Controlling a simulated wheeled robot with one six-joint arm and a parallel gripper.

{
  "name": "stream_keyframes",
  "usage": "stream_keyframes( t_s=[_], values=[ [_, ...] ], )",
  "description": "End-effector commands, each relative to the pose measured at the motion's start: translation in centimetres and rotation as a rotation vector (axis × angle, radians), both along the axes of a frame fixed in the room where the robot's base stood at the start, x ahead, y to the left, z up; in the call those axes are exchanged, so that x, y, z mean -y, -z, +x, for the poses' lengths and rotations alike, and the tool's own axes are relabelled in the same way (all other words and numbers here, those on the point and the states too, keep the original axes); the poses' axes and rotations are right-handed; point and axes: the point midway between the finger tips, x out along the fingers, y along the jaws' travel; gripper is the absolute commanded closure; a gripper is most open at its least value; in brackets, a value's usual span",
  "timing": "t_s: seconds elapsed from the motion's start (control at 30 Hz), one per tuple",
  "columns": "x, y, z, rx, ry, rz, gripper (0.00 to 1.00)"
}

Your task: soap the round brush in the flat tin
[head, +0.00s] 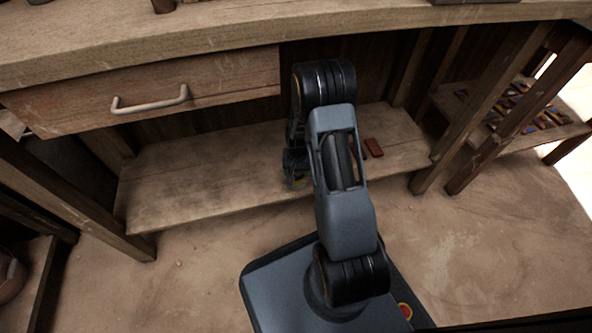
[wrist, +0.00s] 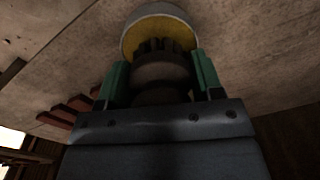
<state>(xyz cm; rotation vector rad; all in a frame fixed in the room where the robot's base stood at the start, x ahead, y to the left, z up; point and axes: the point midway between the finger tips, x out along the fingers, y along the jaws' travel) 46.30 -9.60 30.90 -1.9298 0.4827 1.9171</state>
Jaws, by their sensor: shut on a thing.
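My gripper (wrist: 160,66) has green fingers and is shut on the round brush (wrist: 160,75), a dark round body with stubby bristles at its far end. The flat tin (wrist: 183,11) has a pale rim and yellow soap inside, and lies just beyond the bristles in the wrist view. The bristles overlap the soap in the picture; I cannot tell whether they touch it.
The low wooden shelf (head: 190,190) runs under the bench top (head: 200,35) and a drawer (head: 200,90). Reddish-brown tiles (head: 373,147) lie on the shelf right of my arm. Another shelf with coloured pieces (head: 530,112) stands far right. The shelf's left part is clear.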

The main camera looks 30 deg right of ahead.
Motion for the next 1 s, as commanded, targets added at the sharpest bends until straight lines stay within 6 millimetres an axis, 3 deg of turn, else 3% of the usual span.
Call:
stream_keyframes(
  t_s=[1.0],
  values=[
    [-0.02,0.64,0.01,-0.001,-0.001,0.0,0.59]
  ],
)
